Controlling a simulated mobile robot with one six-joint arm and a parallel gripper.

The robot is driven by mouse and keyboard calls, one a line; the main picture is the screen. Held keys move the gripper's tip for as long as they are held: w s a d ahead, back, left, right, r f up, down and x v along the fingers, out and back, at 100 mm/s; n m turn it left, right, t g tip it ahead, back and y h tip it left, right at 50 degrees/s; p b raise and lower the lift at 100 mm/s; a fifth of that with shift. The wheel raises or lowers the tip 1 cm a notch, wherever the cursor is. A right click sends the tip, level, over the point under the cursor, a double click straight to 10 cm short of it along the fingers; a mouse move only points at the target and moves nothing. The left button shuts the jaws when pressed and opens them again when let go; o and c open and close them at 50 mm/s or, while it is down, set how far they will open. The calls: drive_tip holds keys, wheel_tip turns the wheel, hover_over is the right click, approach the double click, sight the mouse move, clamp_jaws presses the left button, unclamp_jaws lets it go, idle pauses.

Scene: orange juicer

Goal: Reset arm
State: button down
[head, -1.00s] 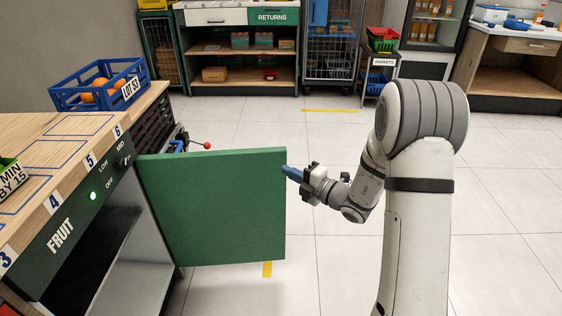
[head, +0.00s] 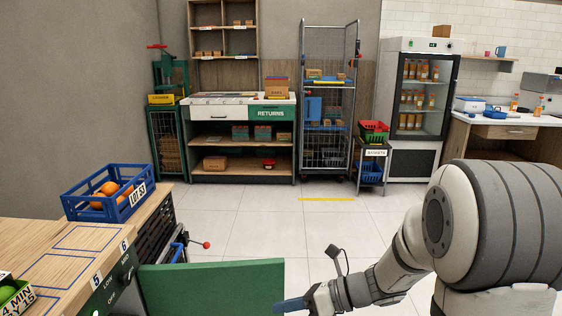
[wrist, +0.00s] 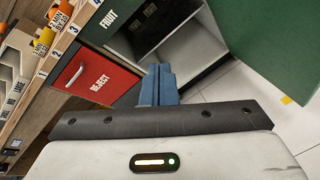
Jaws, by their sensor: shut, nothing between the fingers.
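My gripper (head: 290,305) is low in the head view, just right of the open green door (head: 215,288). Its blue fingers are shut with nothing between them. In the wrist view my gripper (wrist: 158,84) has its two blue fingers together, in front of the open compartment under the FRUIT label (wrist: 108,20). The green door (wrist: 270,35) is at the upper right there. In the head view I cannot tell whether the fingertips touch the door. My arm is bent and reaches in from the right.
A blue crate (head: 75,205) of oranges stands on the wooden counter (head: 50,260) at left. A red REJECT panel (wrist: 100,80) is beside the compartment. The returns desk (head: 205,113), cage trolley (head: 330,60) and drinks fridge (head: 415,150) stand at the back. The tiled floor between is open.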

drive_tip(key=s+d+r+n+g+h+p, duration=0.25)
drive_tip(key=s+r+n+h+p, duration=0.4)
drive_tip(key=s+r+n, duration=0.4)
drive_tip(key=s+d+r+n+t+h+p, duration=0.2)
drive_tip(key=d+r+n+h+p, duration=0.5)
drive_tip(key=n, duration=0.8)
drive_tip(key=d+r+t, duration=0.1)
drive_tip(key=d+r, duration=0.1)
drive_tip(key=d, duration=0.2)
drive_tip(key=shift+d+r+n+t+p, duration=0.15)
drive_tip(key=shift+n+t+p, duration=0.2)
drive_tip(key=shift+s, duration=0.1)
